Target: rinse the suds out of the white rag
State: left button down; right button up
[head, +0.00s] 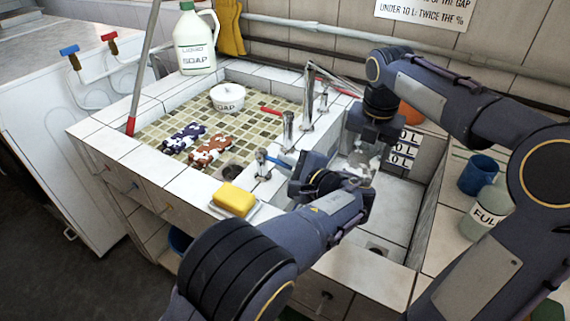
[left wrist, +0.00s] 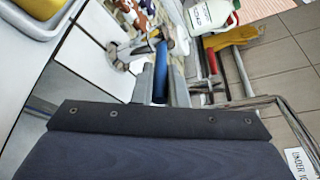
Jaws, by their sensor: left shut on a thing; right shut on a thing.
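My left gripper (head: 296,166) is at the blue tap lever (head: 278,161), beside the ledge between the two basins. In the left wrist view its fingers (left wrist: 161,82) are shut around the blue lever (left wrist: 160,62). My right gripper (head: 374,132) points down into the right basin (head: 405,195). It is shut on a crumpled whitish thing, apparently the white rag (head: 362,160), which hangs below it. The rag is partly hidden by my left arm and gripper, and I cannot make out suds or running water on it.
The tiled left basin (head: 160,123) holds a navy spotted cloth (head: 184,137), a brown spotted cloth (head: 211,151) and a soap bowl (head: 228,99). A yellow sponge (head: 235,199) lies on the front ledge. A blue cup (head: 478,175) and a FULL jar (head: 486,213) stand at right.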

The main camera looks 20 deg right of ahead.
pick_arm(q)
jog(key=shift+s+a+r+m+t+h, duration=0.1)
jog(key=shift+s+a+m+t+h, duration=0.2)
jog(key=shift+m+h, duration=0.4)
jog(key=shift+s+a+m+h, duration=0.1)
jog(key=shift+a+m+h, duration=0.3)
jog(key=shift+h, duration=0.45)
jog(key=shift+s+a+m+h, duration=0.1)
jog(key=shift+a+m+h, duration=0.1)
jog(key=shift+m+h, duration=0.55)
jog(key=c, duration=1.5)
grip_release()
jog(key=shift+o, duration=0.2)
jog(key=v, duration=1.2)
jog(key=shift+f, duration=0.3)
